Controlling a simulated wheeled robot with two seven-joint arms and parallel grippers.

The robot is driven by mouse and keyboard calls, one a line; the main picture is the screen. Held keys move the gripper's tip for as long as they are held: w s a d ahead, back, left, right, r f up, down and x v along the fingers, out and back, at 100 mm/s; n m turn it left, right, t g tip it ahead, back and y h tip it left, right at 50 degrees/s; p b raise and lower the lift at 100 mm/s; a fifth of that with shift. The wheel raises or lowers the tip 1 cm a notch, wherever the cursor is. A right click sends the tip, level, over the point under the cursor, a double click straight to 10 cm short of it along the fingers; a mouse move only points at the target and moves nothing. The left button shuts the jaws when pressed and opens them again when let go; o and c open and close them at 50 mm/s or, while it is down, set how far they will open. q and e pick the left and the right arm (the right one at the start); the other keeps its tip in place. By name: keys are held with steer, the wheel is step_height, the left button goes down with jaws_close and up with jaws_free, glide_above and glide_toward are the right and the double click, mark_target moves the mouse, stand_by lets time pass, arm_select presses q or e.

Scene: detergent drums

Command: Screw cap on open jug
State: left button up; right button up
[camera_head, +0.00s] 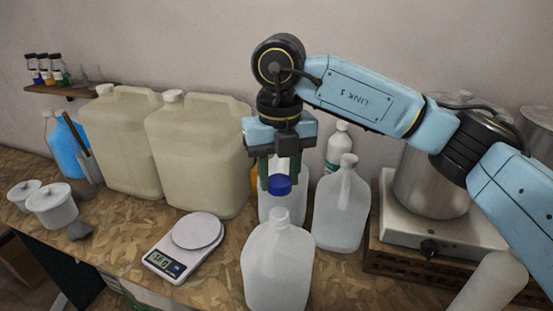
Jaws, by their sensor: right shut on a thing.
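A translucent open jug (278,266) stands upright at the front of the bench, its bare neck pointing up. My right gripper (279,178) hangs above it, pointing down, and is shut on a blue cap (280,185). The cap is held above the jug's neck, and a small gap shows between them. How well the two line up in depth is hard to tell. My left gripper is not in view.
A second translucent jug (341,208) stands close at the right, and another stands behind the gripper. Two large beige drums (199,153) are at the left. A digital scale (186,245) sits at the front left. A pot (431,178) stands on a hotplate (390,222) at the right.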

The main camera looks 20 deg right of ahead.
mark_target(279, 196)
steer(key=shift+s+f+b, duration=0.1)
steer(key=shift+f+b, duration=0.3)
steer(key=shift+f, duration=0.2)
step_height(279, 196, down, 2)
steer(key=shift+f+b, duration=0.15)
steer(key=shift+b, duration=0.4)
steer(key=shift+f+b, duration=0.65)
steer(key=shift+f, duration=0.05)
steer(key=shift+f+b, duration=0.35)
steer(key=shift+b, duration=0.05)
steer(key=shift+r, duration=0.25)
steer(key=shift+f+b, duration=1.2)
steer(key=shift+b, duration=0.1)
stand_by(1.6)
steer(key=shift+m, duration=0.3)
steer(key=m, duration=0.3)
steer(key=shift+f+b, duration=0.1)
steer(key=shift+b, duration=0.25)
steer(key=shift+m, duration=1.2)
